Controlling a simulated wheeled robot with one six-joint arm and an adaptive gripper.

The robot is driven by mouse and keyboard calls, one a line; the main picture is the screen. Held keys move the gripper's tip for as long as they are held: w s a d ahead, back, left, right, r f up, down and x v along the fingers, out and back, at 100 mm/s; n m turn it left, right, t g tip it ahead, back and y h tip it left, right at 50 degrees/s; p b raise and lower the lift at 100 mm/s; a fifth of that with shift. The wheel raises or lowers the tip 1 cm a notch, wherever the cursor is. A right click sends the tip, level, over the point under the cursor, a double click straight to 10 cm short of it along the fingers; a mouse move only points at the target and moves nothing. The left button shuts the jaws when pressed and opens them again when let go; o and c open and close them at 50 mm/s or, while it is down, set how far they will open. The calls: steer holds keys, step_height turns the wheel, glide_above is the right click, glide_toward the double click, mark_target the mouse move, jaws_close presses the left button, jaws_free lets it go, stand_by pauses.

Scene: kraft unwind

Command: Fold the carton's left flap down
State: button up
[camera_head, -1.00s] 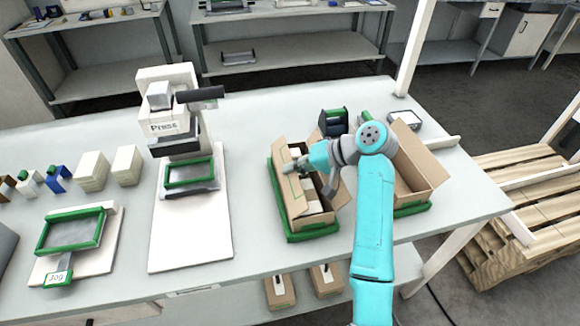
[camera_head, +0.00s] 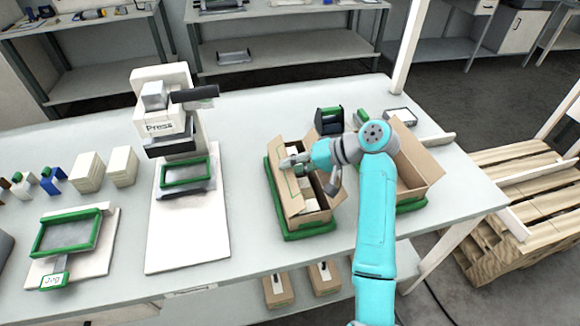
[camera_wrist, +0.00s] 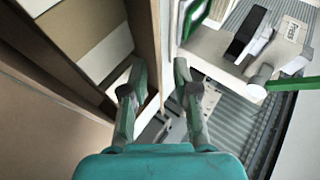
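The open carton (camera_head: 319,207) sits in a green-rimmed tray (camera_head: 304,234) near the table's middle, with pale contents inside. Its left flap (camera_head: 287,190) stands up and leans outward to the left. My gripper (camera_head: 287,163) is over the carton's left side, close to this flap. In the wrist view, my gripper (camera_wrist: 160,84) is open, with its two fingers apart. A brown cardboard panel, seemingly the left flap (camera_wrist: 144,45), runs between or just beyond the fingertips. I cannot tell whether a finger touches it. My arm hides part of the carton's right side.
A second open carton (camera_head: 424,164) stands on the right, behind my arm. A white press (camera_head: 165,110) on its board is to the left, with bare table between. Dark dispenser-like object (camera_head: 331,121) stands behind the carton. A wooden pallet (camera_head: 530,215) lies right of the table.

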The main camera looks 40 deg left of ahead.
steer(key=v, duration=1.1)
